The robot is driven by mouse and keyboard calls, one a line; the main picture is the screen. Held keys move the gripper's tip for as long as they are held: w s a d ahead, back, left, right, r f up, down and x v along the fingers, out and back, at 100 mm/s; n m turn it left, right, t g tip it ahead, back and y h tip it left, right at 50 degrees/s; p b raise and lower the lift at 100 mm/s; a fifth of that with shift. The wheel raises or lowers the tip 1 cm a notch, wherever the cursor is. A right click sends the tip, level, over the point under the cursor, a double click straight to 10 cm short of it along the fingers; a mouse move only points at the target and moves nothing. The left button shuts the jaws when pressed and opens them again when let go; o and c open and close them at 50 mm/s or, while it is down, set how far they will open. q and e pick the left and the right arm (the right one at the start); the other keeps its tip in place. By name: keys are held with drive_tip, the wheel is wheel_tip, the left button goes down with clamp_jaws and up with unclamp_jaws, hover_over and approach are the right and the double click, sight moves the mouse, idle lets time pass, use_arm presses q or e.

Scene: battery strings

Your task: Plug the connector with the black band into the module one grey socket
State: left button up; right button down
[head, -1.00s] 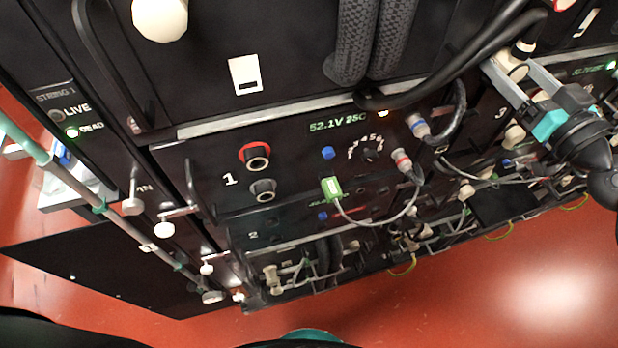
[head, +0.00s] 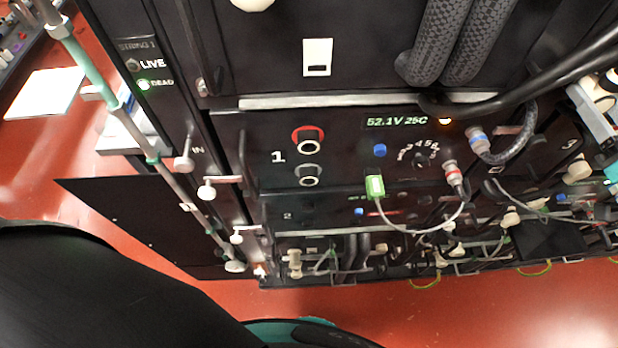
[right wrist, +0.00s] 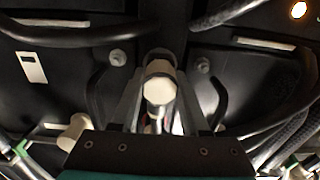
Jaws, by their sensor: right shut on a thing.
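The module one grey socket (head: 309,175) is dark-centred and empty, just below the red-ringed socket (head: 308,140) and right of the white numeral 1. My right gripper (head: 591,90) is at the right edge of the head view, far right of and above the grey socket. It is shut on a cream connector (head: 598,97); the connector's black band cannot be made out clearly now. In the right wrist view, the connector's round cream end (right wrist: 159,80) sits between the two fingers of the gripper (right wrist: 160,98). My left gripper is not in view.
A thick black cable (head: 520,90) crosses the upper right, and braided hoses (head: 440,40) hang above module one. A green-tagged plug (head: 375,187) and its grey lead lie right of the sockets. A handle (head: 243,160) and a teal-jointed pole (head: 110,95) stand left.

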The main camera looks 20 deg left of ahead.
drive_tip(key=shift+s, duration=0.1)
idle(0.3)
drive_tip(key=shift+s+d+b, duration=0.3)
drive_tip(key=shift+s+b, duration=0.15)
drive_tip(key=shift+s, duration=0.1)
drive_tip(key=shift+s, duration=0.15)
drive_tip(key=shift+s+d+b, duration=0.2)
drive_tip(key=shift+s+b, duration=0.1)
drive_tip(key=shift+b, duration=0.2)
drive_tip(key=shift+s+d+b, duration=0.2)
drive_tip(key=shift+s+b, duration=0.2)
drive_tip(key=shift+s, duration=0.15)
